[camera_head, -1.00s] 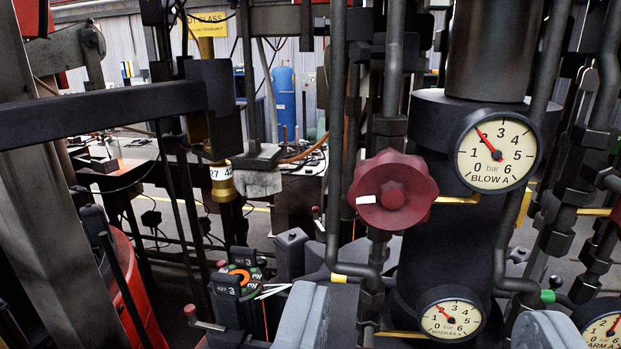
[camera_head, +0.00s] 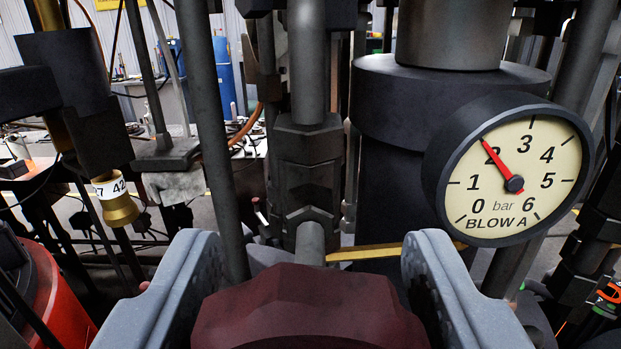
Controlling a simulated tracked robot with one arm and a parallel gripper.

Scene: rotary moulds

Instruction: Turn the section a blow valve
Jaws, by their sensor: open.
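The blow valve's dark red faceted handwheel (camera_head: 310,312) fills the bottom middle of the view, with its lower part cut off by the frame edge. Its grey stem (camera_head: 310,243) runs back to a dark pipe fitting (camera_head: 309,165). My gripper (camera_head: 305,270) is open, with one grey finger on each side of the handwheel. Whether the fingers touch its rim cannot be told. The BLOW A gauge (camera_head: 515,178) stands to the right, and its red needle points close to 2 bar.
A dark vertical pipe (camera_head: 205,130) stands close to the left finger. A thick dark cylinder (camera_head: 385,170) rises behind the right finger. A brass-coloured piece (camera_head: 118,203) marked 42 hangs at left. A blue cylinder (camera_head: 222,75) is far back.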

